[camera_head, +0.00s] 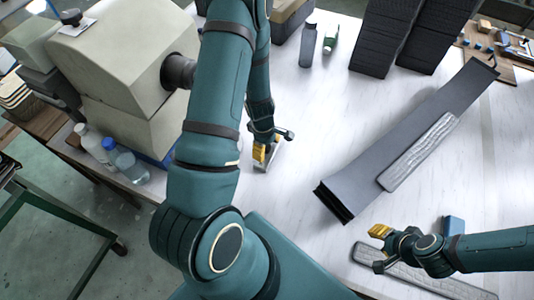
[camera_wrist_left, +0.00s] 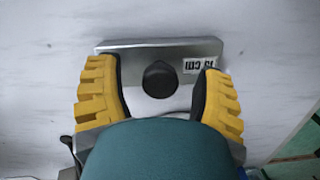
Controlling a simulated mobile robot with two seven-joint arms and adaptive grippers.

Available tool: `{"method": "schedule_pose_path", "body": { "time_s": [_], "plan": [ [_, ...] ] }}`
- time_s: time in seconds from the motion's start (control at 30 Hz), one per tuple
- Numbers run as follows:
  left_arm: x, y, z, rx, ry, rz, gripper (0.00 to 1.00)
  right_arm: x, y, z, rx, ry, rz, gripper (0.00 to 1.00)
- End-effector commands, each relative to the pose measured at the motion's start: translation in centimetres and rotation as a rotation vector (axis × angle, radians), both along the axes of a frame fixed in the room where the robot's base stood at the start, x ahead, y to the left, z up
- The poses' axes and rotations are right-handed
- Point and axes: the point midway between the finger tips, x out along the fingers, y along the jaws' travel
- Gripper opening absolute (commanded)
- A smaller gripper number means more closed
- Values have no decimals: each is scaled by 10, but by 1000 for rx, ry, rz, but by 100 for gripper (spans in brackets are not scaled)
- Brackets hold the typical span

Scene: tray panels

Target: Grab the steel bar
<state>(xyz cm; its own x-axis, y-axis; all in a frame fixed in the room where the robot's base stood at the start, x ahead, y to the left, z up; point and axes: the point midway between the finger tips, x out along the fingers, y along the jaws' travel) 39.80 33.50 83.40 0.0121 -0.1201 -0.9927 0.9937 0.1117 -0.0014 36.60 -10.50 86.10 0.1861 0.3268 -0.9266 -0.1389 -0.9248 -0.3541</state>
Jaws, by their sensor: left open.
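The steel bar (camera_wrist_left: 140,52) is a flat silver plate with a round black knob in its middle and a white label that seems to read "15 cm" upside down. It lies on the white table. In the head view only a small part of the steel bar (camera_head: 272,158) shows beside the fingers. My left gripper (camera_head: 265,152) points down at it. In the left wrist view, the yellow fingers of my left gripper (camera_wrist_left: 158,80) are apart, with the knob between them and not touched. My right gripper (camera_head: 380,232) is away at the lower right; its opening is unclear.
A long dark grey channel (camera_head: 420,130) lies diagonally on the table, with a light ribbed strip (camera_head: 418,153) along it. Another strip (camera_head: 410,275) lies under my right arm. A beige machine (camera_head: 120,60) and bottles (camera_head: 125,160) stand left. Bare table (camera_head: 300,110) lies between.

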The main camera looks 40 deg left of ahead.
Motion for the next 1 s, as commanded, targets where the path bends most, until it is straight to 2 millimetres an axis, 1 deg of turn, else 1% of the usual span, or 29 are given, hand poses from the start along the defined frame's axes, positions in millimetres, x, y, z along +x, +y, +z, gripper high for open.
{"method": "schedule_pose_path", "body": {
  "time_s": [0.2,0.23,0.27,0.3,0.37,0.4,0.43,0.77,0.87,1.0],
  "plan": [
    [0,0,0,0,-1,-1,68,0,0,0,0,0,0,39],
    [0,0,0,0,-1,-1,66,0,0,0,0,0,0,39],
    [0,0,0,0,-1,-1,56,0,0,0,0,0,0,39],
    [0,0,0,0,-1,-1,42,0,0,0,0,0,0,39],
    [0,0,0,0,-1,-1,20,0,0,0,0,0,0,39],
    [0,0,0,0,-1,-1,6,0,0,0,0,0,0,39],
    [0,0,0,0,-1,-1,0,0,0,0,0,0,0,39],
    [1,0,3,0,-2,-2,0,0,0,1,0,0,0,39],
    [2,0,13,0,-4,-3,0,0,0,4,0,0,0,39],
    [2,0,39,1,-4,-4,0,0,0,11,2,0,0,39]
  ]
}}
